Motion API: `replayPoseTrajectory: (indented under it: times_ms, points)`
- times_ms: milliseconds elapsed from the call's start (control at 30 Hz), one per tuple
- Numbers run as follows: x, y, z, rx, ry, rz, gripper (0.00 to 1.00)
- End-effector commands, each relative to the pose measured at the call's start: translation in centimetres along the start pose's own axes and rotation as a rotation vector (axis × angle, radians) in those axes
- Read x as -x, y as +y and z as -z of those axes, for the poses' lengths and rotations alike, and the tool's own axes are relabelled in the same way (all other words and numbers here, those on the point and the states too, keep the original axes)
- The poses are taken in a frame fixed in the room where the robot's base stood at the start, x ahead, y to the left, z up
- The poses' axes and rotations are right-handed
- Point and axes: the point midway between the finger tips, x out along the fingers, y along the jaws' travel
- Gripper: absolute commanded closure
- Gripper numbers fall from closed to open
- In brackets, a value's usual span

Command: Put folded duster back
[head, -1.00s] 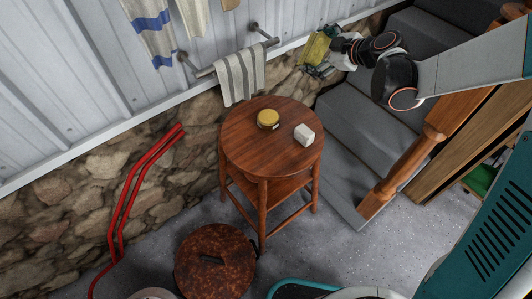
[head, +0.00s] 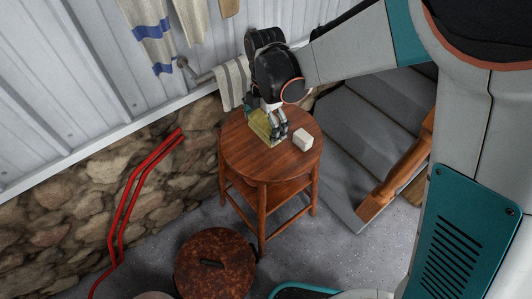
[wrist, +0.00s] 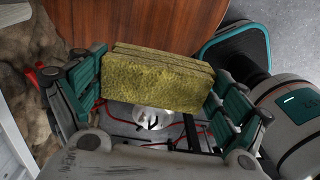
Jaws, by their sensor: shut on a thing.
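The folded duster (head: 260,125) is a yellow, layered block of cloth. My gripper (head: 273,122) is shut on it and holds it over the left part of the round wooden stool (head: 240,158). I cannot tell whether the duster touches the stool top. In the wrist view the duster (wrist: 155,80) spans between my two green-padded fingers, with the stool top (wrist: 140,25) behind it. The round yellow item seen earlier on the stool is hidden behind my gripper and the duster.
A white block (head: 303,139) stands on the stool, close to the right of my gripper. A striped towel (head: 232,84) hangs on a wall rail behind. A rusty round lid (head: 214,262) and red tubing (head: 130,195) are in front and left. Grey steps (head: 365,130) rise at right.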

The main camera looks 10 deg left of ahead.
Motion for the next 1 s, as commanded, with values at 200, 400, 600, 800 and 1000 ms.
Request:
replayPoseTrajectory:
  times_ms: [200,400,600,800,1000]
  points:
    - [-5.9,0.0,0.0,-0.001,0.001,-0.001,0.28]
    - [-9.8,0.0,0.0,-0.001,0.002,-0.002,0.28]
    - [-11.2,0.0,0.0,-0.001,0.002,-0.002,0.28]
    - [-13.3,0.0,-0.1,-0.001,0.002,-0.002,0.28]
    - [-15.5,0.0,-0.1,-0.001,0.002,-0.002,0.31]
